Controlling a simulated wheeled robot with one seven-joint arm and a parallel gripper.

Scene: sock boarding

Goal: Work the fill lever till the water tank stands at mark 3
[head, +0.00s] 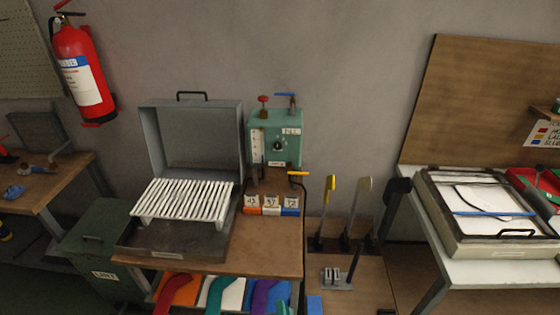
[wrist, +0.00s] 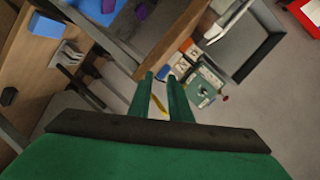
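A green box (head: 288,152) with a "FILL" label (head: 291,131) stands at the back right of the middle bench. It has a blue-handled lever (head: 285,95) and a red knob (head: 263,99) on top, and a small round dial on its front. Its level marks are too small to read. The box also shows in the wrist view (wrist: 204,84), beyond the fingertips. My gripper (wrist: 162,76) is open, its two green fingers apart with nothing held. A yellow handle (wrist: 158,104) shows in the gap, seemingly farther away. I cannot make out my gripper in the head view.
An open grey metal case (head: 190,140) with a white rack (head: 184,200) stands left of the box. Numbered blocks (head: 270,206) and a yellow-tipped handle (head: 298,173) are in front. Several upright levers (head: 329,190) stand to the right. A white table (head: 490,270) is farther right.

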